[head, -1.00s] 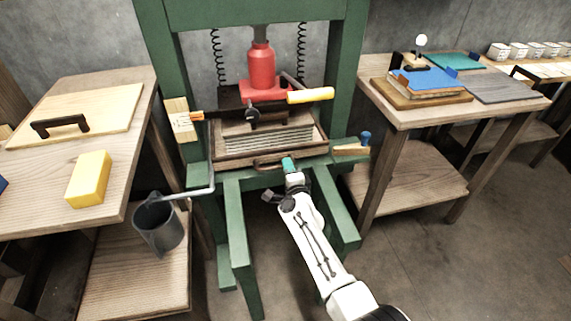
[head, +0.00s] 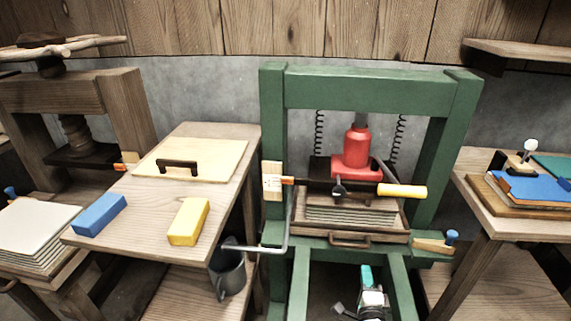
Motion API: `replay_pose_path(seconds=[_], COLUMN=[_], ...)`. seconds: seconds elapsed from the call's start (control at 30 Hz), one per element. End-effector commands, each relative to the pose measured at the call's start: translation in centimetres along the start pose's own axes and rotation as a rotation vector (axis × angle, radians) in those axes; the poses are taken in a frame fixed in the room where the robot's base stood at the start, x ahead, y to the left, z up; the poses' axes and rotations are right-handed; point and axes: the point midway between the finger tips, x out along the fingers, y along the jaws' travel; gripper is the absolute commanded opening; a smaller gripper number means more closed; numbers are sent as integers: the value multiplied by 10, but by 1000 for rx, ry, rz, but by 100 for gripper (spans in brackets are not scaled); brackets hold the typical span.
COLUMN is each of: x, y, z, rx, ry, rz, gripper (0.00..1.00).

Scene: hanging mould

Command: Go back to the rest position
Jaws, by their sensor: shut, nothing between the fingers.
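My gripper (head: 366,272), with teal fingertips, shows at the bottom of the head view, shut and empty. It is in front of and below the handle (head: 350,241) of the wooden mould tray and looks apart from it. Behind it stands the green press frame (head: 370,91), with a red jack (head: 357,150) over the tray's stacked sheets. Most of my arm is cut off by the bottom edge.
Left of the press a wooden table (head: 140,215) bears a board with a dark handle, a blue block (head: 100,214) and a yellow block (head: 189,221). A wooden table (head: 500,229) with a blue book stands right.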

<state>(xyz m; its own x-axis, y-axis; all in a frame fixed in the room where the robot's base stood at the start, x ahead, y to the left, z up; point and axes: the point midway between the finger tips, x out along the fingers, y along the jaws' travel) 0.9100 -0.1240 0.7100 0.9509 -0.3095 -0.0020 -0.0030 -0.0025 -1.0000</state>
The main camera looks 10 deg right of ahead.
Motion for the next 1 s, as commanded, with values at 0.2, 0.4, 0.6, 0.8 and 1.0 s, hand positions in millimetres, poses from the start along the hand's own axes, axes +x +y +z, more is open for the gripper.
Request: replay_pose_path(seconds=[0.2, 0.4, 0.6, 0.8, 1.0], x=[-18, -70, -144, -229, -313], y=[-8, -7, 4, 6, -14], z=[22, 52, 51, 16, -35], rx=[-160, -500, -845, -1152, -1367], ry=[-182, -506, -793, -1036, -1224], rz=[36, 137, 293, 512, 772], gripper=[0, 0, 0, 0, 0])
